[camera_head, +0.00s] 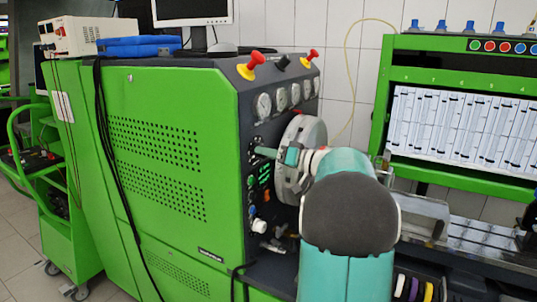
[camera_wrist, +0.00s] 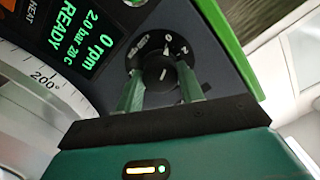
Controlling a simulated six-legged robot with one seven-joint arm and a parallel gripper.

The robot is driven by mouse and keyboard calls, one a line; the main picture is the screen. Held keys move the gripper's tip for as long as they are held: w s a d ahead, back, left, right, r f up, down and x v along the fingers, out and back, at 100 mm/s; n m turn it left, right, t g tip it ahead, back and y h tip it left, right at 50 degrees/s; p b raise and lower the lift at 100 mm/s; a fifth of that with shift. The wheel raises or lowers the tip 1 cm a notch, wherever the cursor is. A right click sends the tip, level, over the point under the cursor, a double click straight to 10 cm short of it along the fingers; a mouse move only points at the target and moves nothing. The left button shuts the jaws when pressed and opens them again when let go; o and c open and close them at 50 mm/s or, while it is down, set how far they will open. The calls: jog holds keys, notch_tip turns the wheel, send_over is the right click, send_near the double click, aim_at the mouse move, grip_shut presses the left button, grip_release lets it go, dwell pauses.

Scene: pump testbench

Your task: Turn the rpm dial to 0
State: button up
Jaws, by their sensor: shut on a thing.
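The rpm dial (camera_wrist: 161,74) is a round black knob with a short light mark, on the dark panel in the wrist view. White markings, including a 0 and a 2, show beyond its upper right edge. My gripper (camera_wrist: 160,68) has one green finger on each side of the dial and is shut on it. In the head view my gripper (camera_head: 262,151) reaches the front panel from the right; the dial cannot be made out there. The green display (camera_wrist: 88,38) beside the dial reads 0 rpm, 2.0 bar, 20 C and READY.
A large graduated wheel (camera_head: 313,135) stands close beside my gripper; its rim (camera_wrist: 45,82) also shows at left in the wrist view. Gauges (camera_head: 281,97) and red knobs (camera_head: 251,66) sit above on the green testbench (camera_head: 190,100). A rack of tubes (camera_head: 460,130) stands right.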

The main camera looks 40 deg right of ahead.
jog(key=shift+n, duration=0.5)
jog(key=o, duration=1)
jog(key=shift+s, duration=0.1)
jog(key=v, duration=1.3)
jog(key=shift+s+d, duration=0.15)
jog(key=shift+s, duration=0.2)
